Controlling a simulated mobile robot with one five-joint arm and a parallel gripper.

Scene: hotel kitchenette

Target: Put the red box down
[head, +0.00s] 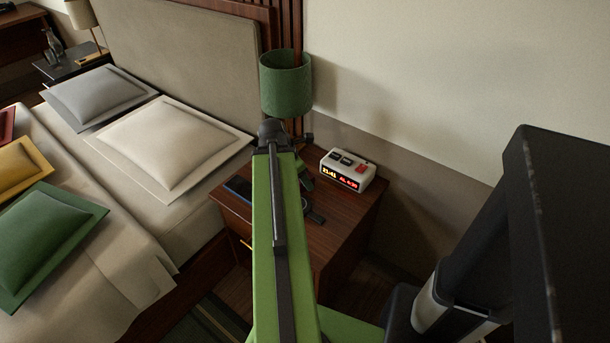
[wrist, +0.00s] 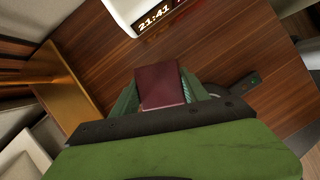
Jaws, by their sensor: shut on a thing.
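A dark red box (wrist: 163,86) shows in the wrist view, between the green fingers of my gripper (wrist: 161,92). My gripper is shut on it. The brown wooden nightstand top (wrist: 85,75) lies beneath; I cannot tell whether the box touches it. In the head view my green arm reaches out over the nightstand (head: 345,222) and hides the box and most of the gripper.
A white alarm clock (head: 347,170) stands at the nightstand's back right. A green-shaded lamp (head: 286,85) is behind my arm. The bed is left.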

